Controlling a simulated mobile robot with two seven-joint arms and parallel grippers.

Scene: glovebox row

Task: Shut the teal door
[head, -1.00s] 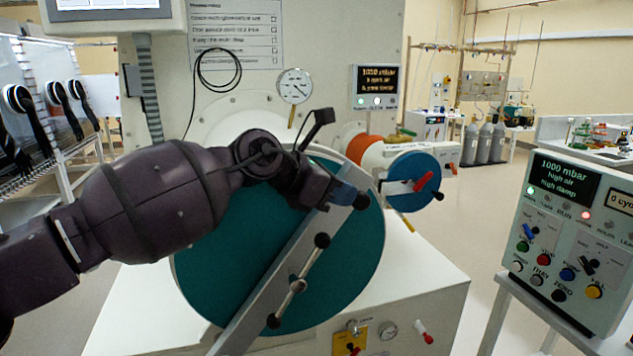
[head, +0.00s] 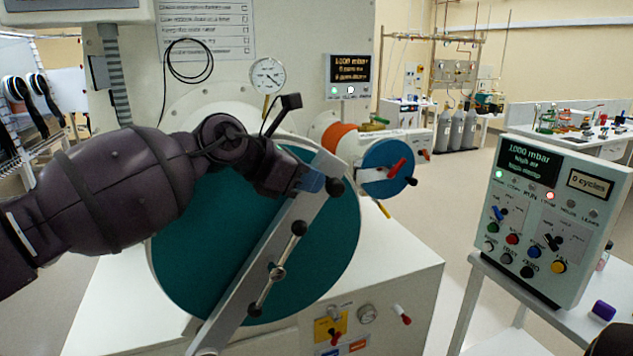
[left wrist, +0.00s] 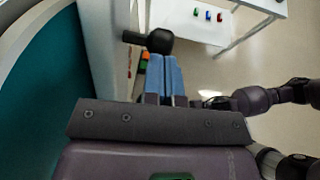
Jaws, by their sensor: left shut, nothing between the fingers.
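The teal door (head: 315,250) is a large round disc at the front of the white glovebox chamber in the head view. A pale ring (head: 228,117) shows behind its upper edge; I cannot tell how wide any gap is. A grey metal bar (head: 246,275) runs slantwise across the door, with black knobs. My left gripper (head: 312,183) is shut and empty at the bar's upper end, beside the black end knob (head: 335,187). In the left wrist view the blue fingers (left wrist: 165,68) are together close to that knob (left wrist: 148,42); contact is unclear. Teal surface (left wrist: 45,100) fills the left side.
A smaller blue round door (head: 385,168) with a red handle is right of the teal door. A control panel (head: 540,220) stands on a white stand at the right. A gauge (head: 267,75) is above the door. Open floor (head: 445,215) lies between chamber and stand.

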